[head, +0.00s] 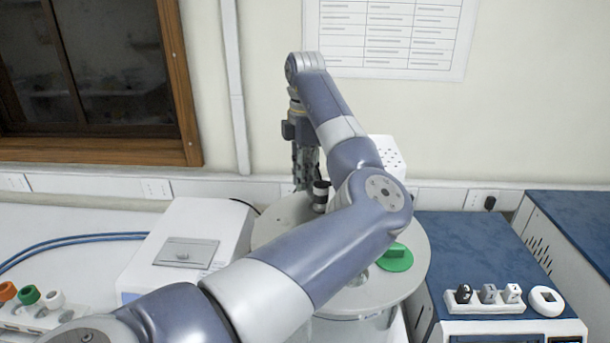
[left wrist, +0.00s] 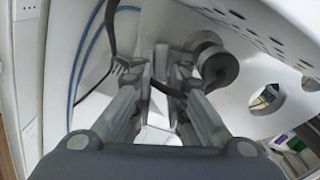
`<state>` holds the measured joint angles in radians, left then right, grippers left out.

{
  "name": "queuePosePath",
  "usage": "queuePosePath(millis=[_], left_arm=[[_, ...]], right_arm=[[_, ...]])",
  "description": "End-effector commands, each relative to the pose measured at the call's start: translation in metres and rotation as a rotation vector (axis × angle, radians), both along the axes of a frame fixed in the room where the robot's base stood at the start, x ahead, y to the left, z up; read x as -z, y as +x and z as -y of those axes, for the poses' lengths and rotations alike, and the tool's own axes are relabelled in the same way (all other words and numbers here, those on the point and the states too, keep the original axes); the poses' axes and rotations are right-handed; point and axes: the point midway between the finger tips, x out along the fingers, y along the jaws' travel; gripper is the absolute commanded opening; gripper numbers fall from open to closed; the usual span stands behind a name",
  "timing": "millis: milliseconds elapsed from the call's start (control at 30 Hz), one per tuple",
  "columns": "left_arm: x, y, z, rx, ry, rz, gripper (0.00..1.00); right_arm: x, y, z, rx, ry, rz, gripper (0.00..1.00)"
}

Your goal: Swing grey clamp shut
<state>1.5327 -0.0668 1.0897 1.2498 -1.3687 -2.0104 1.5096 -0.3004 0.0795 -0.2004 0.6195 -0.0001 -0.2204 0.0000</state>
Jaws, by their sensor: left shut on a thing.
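My left gripper (head: 305,182) reaches over the round light-grey vessel (head: 275,232) and points down at its back rim. A dark upright post or knob (head: 320,196) stands right beside the fingers. In the left wrist view my left gripper (left wrist: 168,68) is shut on a thin dark strip, which looks like the grey clamp (left wrist: 171,91). The strip runs toward a dark round knob (left wrist: 217,67) on the right. The fingers partly hide the clamp, and I cannot tell how far it is swung. My right gripper is not in view.
A green disc (head: 395,258) lies on the vessel's lid, partly behind my arm. A white box instrument (head: 188,243) stands left of the vessel. A blue-topped instrument (head: 468,250) stands right, carrying a small white rack (head: 484,305). The wall is close behind.

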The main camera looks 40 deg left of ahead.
Motion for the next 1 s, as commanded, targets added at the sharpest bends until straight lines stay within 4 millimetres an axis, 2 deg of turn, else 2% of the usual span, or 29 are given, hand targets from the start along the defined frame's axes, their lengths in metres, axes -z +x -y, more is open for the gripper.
queuePosePath(millis=[333, 867, 900, 967, 1000], left_arm=[[-0.0024, -0.0002, 0.0004, -0.128, 0.006, 0.004, 0.00], [-0.0027, -0.0004, 0.0005, -0.149, 0.006, 0.004, 0.00], [-0.0027, -0.0004, 0.0005, -0.148, 0.005, 0.005, 0.22], [-0.0025, -0.0004, 0.0005, -0.148, 0.006, 0.004, 0.33], [-0.0022, -0.0005, 0.0006, -0.148, 0.005, 0.004, 0.33]], right_arm=[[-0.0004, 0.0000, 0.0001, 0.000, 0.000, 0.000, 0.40], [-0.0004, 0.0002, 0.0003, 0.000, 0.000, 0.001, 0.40], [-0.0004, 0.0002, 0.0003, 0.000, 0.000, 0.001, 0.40], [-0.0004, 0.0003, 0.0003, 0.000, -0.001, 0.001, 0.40], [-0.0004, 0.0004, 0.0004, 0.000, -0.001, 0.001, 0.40]])
